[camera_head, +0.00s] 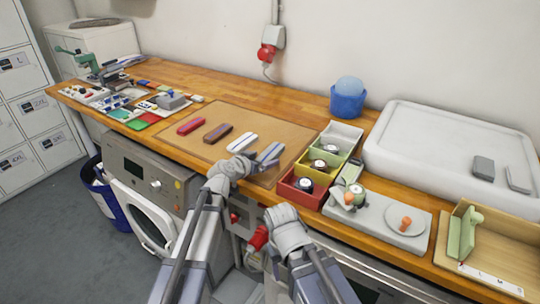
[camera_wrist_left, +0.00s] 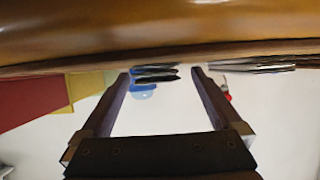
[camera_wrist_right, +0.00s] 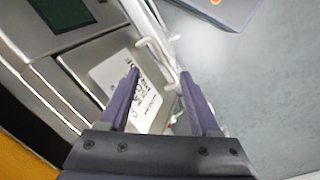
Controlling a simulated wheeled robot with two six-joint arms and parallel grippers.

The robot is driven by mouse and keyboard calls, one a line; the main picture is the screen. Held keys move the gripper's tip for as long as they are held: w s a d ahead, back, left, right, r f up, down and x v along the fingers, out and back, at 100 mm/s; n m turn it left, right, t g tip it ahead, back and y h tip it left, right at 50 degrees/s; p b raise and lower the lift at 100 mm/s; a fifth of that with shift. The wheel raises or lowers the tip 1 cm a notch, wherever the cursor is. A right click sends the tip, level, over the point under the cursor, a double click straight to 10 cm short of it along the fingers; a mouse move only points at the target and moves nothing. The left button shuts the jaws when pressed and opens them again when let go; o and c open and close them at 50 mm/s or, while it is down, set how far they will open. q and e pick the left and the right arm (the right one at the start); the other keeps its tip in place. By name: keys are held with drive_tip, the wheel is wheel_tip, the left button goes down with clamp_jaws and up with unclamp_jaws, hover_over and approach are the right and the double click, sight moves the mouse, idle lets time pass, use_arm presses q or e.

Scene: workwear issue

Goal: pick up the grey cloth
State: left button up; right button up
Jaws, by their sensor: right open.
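Folded cloths lie in a row on the brown board (camera_head: 222,112). The grey cloth is the rightmost, at the tips of my left gripper (camera_head: 264,156), which covers part of it in the head view. In the left wrist view the grey cloth (camera_wrist_left: 156,75) shows as a dark, thin stack seen edge-on between the two fingers, with a gap on each side. My left gripper (camera_wrist_left: 163,80) is open and not closed on it. My right gripper (camera_wrist_right: 159,78) is open and empty, low in front of the bench.
White (camera_head: 241,144), brown (camera_head: 218,133) and red (camera_head: 190,126) folded cloths lie left of the grey one. Green, yellow and red bins (camera_head: 300,190) stand close on the right. A blue bucket (camera_head: 347,102) and white tray (camera_head: 440,150) are behind.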

use_arm(q)
drive_tip(key=c, duration=1.2)
drive_tip(key=shift+r, duration=0.1)
drive_tip(key=shift+c, duration=0.2)
use_arm(e)
drive_tip(key=shift+r, duration=0.1)
use_arm(q)
wheel_tip(320, 180, up, 10)
drive_tip(key=p, duration=1)
use_arm(e)
wheel_tip(320, 180, up, 10)
